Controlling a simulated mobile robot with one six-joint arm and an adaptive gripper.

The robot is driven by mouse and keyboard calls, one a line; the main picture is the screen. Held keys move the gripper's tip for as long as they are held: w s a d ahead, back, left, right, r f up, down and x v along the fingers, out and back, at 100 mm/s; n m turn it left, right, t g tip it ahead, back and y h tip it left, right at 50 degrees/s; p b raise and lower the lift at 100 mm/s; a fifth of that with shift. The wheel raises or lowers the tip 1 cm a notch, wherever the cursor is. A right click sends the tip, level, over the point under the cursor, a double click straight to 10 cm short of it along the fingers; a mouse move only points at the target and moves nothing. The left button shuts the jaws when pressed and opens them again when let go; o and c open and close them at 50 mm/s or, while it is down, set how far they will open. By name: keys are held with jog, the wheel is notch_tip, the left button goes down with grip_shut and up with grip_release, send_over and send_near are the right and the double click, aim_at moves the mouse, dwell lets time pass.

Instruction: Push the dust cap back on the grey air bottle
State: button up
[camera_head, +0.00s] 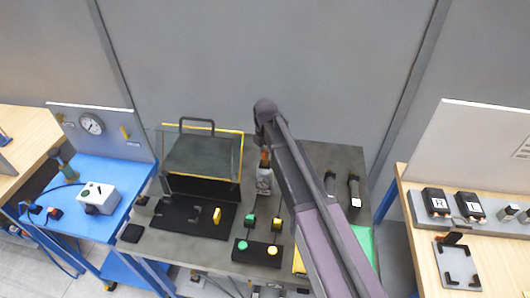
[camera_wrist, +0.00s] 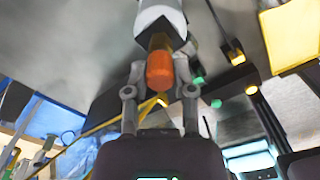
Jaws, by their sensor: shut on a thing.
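The orange dust cap (camera_wrist: 160,70) is between the two fingers of my gripper (camera_wrist: 160,73) in the wrist view, and the gripper is shut on it. The grey air bottle (camera_wrist: 160,14) is just beyond the cap, with its brownish neck (camera_wrist: 159,42) facing it and in line with it. The cap looks to meet the neck, but I cannot tell how far it is seated. In the head view the bottle (camera_head: 264,184) stands on the dark table, with the orange cap (camera_head: 265,157) at its top. My arm hides most of the gripper there.
An open black case (camera_head: 203,155) with a yellow-edged lid stands left of the bottle. A black block with green and yellow buttons (camera_head: 256,252) is in front. Dark upright handles (camera_head: 354,190) stand to the right, beyond my arm. A blue bench (camera_head: 112,170) is at the left.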

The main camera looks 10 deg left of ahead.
jog(key=shift+f+b, duration=0.45)
jog(key=shift+f, duration=0.05)
dwell(0.4)
jog(key=o, duration=0.9)
jog(key=shift+r, duration=0.15)
notch_tip(320, 180, up, 9)
jog(key=p, duration=0.9)
jog(key=shift+f, duration=0.2)
